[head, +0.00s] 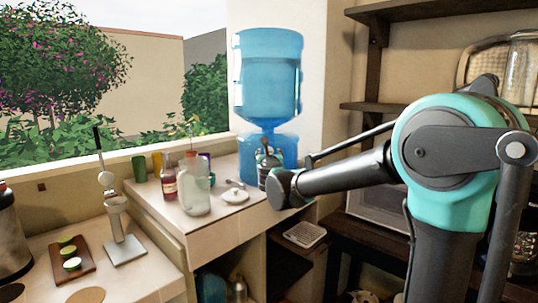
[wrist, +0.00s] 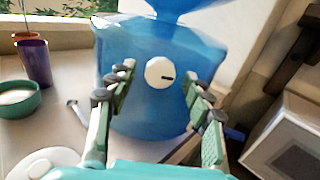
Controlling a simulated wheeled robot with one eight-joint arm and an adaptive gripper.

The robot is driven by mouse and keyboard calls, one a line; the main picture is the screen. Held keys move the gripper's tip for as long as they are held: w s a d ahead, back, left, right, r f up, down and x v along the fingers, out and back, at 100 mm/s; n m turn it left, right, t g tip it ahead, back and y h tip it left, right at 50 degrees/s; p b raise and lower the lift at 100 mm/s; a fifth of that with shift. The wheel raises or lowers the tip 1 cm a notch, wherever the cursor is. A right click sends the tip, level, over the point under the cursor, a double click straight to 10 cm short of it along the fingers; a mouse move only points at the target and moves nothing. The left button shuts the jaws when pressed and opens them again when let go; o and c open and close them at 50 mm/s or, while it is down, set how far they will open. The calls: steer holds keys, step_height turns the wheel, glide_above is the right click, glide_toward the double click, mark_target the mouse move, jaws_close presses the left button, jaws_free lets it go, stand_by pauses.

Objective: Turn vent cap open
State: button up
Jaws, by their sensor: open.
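The vent cap (wrist: 159,72) is a white round disc with a short dark mark right of its centre, on the blue dispenser's lower body (wrist: 135,115). In the wrist view my gripper (wrist: 158,84) is open, one finger to the left and one to the right of the cap. I see no contact with the cap, and cannot tell how far off it is. In the head view the blue dispenser (head: 268,75) stands at the counter's back corner. My gripper (head: 268,158) is in front of its lower part, and the cap is hidden there.
A green bowl (wrist: 18,98) and purple cup (wrist: 36,62) are left in the wrist view. Wall shelves (head: 375,107) are at right.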

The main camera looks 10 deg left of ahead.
steer(key=shift+w, duration=0.3)
steer(key=c, duration=1.2)
steer(key=shift+o, duration=0.2)
